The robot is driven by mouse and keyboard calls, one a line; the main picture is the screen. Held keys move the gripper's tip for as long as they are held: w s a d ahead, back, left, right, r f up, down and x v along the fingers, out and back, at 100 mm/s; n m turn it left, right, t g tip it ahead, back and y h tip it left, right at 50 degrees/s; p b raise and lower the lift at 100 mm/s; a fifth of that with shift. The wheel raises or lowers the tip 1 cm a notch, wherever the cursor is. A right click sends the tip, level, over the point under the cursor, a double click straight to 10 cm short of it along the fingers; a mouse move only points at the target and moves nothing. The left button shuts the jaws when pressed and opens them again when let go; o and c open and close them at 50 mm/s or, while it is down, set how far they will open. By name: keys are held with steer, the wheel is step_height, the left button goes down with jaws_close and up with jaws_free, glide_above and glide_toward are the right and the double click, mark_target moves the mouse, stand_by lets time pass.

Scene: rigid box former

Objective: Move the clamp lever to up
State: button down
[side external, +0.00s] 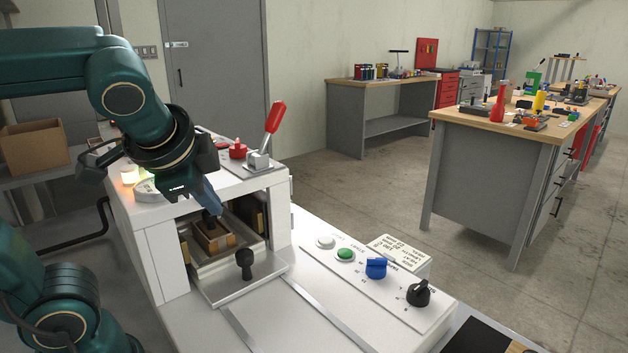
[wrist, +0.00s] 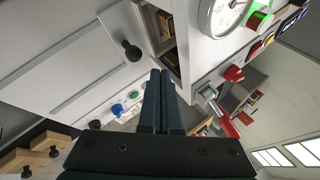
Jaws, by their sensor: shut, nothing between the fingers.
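The clamp lever (side external: 274,118) has a red handle on a grey metal bracket (side external: 259,160), on top of the white machine near its right edge. Its handle points upward and leans to the right in the side view.
A red knob (side external: 238,150) stands left of the lever. A drawer with a black knob (side external: 244,262) sticks out below the opening. The front panel holds a green button (side external: 345,254), a blue knob (side external: 376,267) and a black knob (side external: 418,293). A round gauge (wrist: 222,14) is near the fingers.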

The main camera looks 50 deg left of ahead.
steer(key=w+a+r+m+y, duration=0.3)
steer(key=w+r, duration=0.2)
steer(key=m+t+y, duration=0.2)
steer(key=m+y, duration=0.1)
steer(key=y, duration=0.1)
glide_toward(270, 131)
steer(key=w+a+r, duration=0.1)
steer(key=w+a, duration=0.1)
steer(key=w, duration=0.2)
steer(key=w+d+f, duration=0.1)
steer(key=w+d, duration=0.1)
steer(key=d, duration=0.1)
steer(key=w+a+f, duration=0.1)
steer(key=w+a, duration=0.1)
steer(key=a, duration=0.5)
steer(key=shift+a+m+t, duration=0.4)
steer(key=shift+s+f, duration=0.1)
